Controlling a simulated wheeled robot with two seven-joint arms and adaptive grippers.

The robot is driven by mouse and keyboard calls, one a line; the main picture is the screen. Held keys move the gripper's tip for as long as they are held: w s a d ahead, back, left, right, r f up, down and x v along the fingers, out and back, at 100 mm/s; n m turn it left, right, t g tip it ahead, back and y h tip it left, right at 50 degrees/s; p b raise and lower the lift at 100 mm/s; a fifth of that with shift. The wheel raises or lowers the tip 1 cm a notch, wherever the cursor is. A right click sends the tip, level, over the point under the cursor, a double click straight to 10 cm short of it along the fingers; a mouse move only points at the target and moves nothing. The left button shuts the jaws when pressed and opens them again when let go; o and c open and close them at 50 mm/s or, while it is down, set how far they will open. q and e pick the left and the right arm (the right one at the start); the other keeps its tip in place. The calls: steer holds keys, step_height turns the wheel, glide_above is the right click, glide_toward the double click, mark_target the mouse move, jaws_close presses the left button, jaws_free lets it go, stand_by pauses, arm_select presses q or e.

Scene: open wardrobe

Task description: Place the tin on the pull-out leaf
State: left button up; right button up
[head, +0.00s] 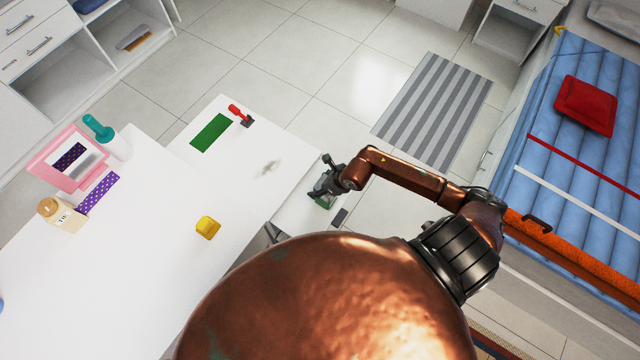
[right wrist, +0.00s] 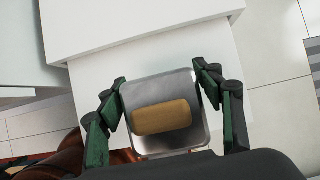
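The tin (right wrist: 181,142) is a silvery, rounded-square box with a tan patch on top, seen between the fingers of my right gripper (right wrist: 162,82) in the right wrist view. In the head view my right gripper (head: 325,190) is over the white pull-out leaf (head: 292,212), which juts out from the desk's right side. The leaf also shows beneath the tin in the right wrist view (right wrist: 225,50). I cannot tell whether the tin touches the leaf. The tin is mostly hidden in the head view. My left gripper is out of view.
The white desk (head: 130,270) holds a yellow block (head: 207,228), a tan bottle (head: 58,214), a pink-framed stand (head: 65,160) and a teal-capped bottle (head: 105,135). A green mat (head: 211,132) and a red-handled tool (head: 240,115) lie on its far part. A bed (head: 570,150) stands right.

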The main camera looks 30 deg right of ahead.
steer(key=shift+o, duration=1)
steer(key=shift+r, duration=0.1)
steer(key=p+v, duration=0.2)
steer(key=v, duration=1)
